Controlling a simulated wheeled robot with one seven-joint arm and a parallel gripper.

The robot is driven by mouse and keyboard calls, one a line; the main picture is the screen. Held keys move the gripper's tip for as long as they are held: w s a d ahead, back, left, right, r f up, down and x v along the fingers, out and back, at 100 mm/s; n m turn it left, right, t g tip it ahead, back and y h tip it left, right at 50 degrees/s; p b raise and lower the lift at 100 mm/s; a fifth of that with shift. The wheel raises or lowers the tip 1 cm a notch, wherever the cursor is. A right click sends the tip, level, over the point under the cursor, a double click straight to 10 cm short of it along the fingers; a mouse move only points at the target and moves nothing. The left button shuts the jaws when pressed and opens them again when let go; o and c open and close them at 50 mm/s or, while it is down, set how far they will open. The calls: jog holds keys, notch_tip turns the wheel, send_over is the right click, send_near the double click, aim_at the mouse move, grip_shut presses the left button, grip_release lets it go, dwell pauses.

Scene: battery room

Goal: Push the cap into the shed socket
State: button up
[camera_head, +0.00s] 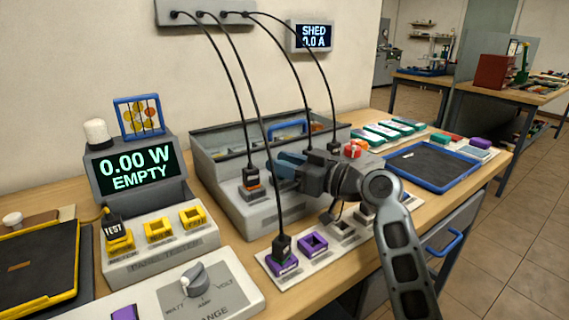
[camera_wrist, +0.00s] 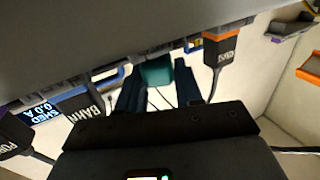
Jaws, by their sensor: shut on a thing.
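My gripper (camera_head: 283,170), with blue fingers, is at the front of the grey box. In the wrist view its two dark blue fingers (camera_wrist: 158,92) are closed on a teal cap (camera_wrist: 157,71). The cap lies against or very near a row of coloured sockets along the grey edge; I cannot tell whether it is seated. The fingers hide the cap in the head view. No socket labelled shed can be made out. The wall display (camera_head: 313,37) reads SHED 0.0 A.
Black cables hang from the wall box (camera_head: 205,12) around my gripper. An orange-collared plug (camera_head: 252,180) is left of it, a purple-collared plug (camera_head: 283,250) below. The yellow-socketed tester (camera_head: 140,172) reads 0.00 W EMPTY. A blue-rimmed tray (camera_head: 464,172) stands right.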

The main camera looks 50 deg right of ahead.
jog(key=shift+r+p, duration=0.45)
jog(key=shift+r, duration=0.4)
jog(key=shift+f+b, duration=0.9)
jog(key=shift+b, duration=0.25)
dwell(1.0)
jog(key=shift+r+p, duration=0.3)
jog(key=shift+r, duration=0.6)
dwell(0.9)
jog(key=shift+f+b, duration=0.85)
jog(key=o, duration=0.7)
jog(key=shift+s+d+f+b, duration=0.1)
jog(key=shift+s+d+b, duration=0.05)
jog(key=shift+s, duration=0.6)
jog(key=shift+s+d+f+b, duration=0.1)
jog(key=shift+s+f+b, duration=0.1)
jog(key=shift+s, duration=0.6)
jog(key=shift+s+d+f+b, duration=0.1)
jog(key=shift+s+d+b, duration=0.05)
jog(key=shift+s, duration=0.6)
jog(key=shift+s+d+r+b, duration=0.1)
jog(key=shift+s+r+b, duration=0.05)
jog(key=shift+s, duration=0.9)
jog(key=shift+s+d+r+b, duration=0.1)
jog(key=shift+s+b, duration=0.1)
jog(key=shift+s, duration=0.85)
jog(key=shift+s+d+r+b, duration=0.1)
jog(key=shift+s+r+b, duration=0.05)
jog(key=shift+s, duration=0.9)
